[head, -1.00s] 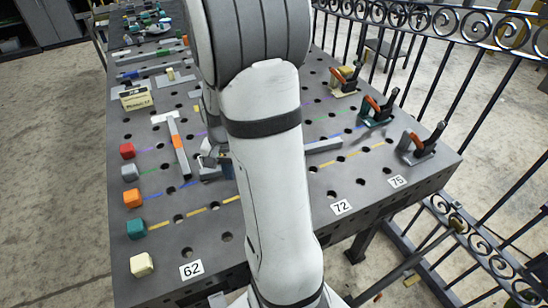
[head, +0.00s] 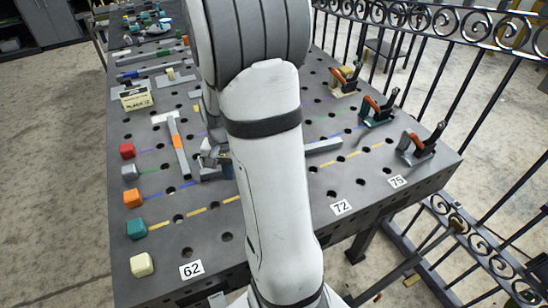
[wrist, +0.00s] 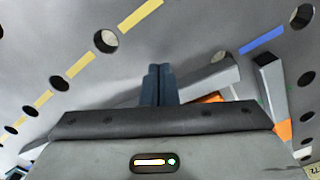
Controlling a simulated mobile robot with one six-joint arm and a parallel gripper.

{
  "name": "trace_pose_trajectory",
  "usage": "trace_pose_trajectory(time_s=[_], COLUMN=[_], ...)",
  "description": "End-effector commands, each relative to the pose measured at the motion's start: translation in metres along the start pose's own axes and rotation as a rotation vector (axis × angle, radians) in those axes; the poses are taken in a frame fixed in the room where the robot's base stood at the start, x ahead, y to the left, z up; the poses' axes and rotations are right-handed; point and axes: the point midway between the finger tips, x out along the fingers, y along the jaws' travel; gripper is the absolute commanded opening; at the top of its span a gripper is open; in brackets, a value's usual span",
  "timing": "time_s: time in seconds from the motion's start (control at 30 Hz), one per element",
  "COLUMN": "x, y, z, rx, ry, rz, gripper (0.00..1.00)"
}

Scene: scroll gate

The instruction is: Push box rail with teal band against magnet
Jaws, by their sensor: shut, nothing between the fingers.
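My gripper (head: 226,162) is low over the dark perforated table, mostly hidden behind my arm in the head view. In the wrist view its two dark blue fingers (wrist: 157,85) are together with nothing between them. A grey rail (wrist: 200,80) lies just beyond the fingers, and I cannot tell whether they touch it. A grey bar with an orange band (head: 179,148) lies left of my gripper. Another grey bar (head: 322,146) sticks out right of my arm. I see no teal band on any rail; it may be hidden. I cannot make out the magnet for certain.
Colored blocks line the left edge, including a teal block (head: 137,229) and an orange block (head: 132,198). Several orange-handled clamps (head: 417,148) stand along the right edge. A scrolled iron railing (head: 470,85) runs behind them. The front left table top is mostly clear.

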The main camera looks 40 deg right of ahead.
Motion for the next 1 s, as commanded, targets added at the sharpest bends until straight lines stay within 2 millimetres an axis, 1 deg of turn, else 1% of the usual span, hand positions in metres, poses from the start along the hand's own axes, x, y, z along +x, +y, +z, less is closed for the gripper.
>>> trace_pose_trajectory(time_s=[0.53,1.0], x=[0.001,0.013], y=[0.0,0.0], z=[0.0,0.0], rx=[0.0,0.0], ry=[0.0,0.0], rz=[0.0,0.0], gripper=[0.0,0.0])
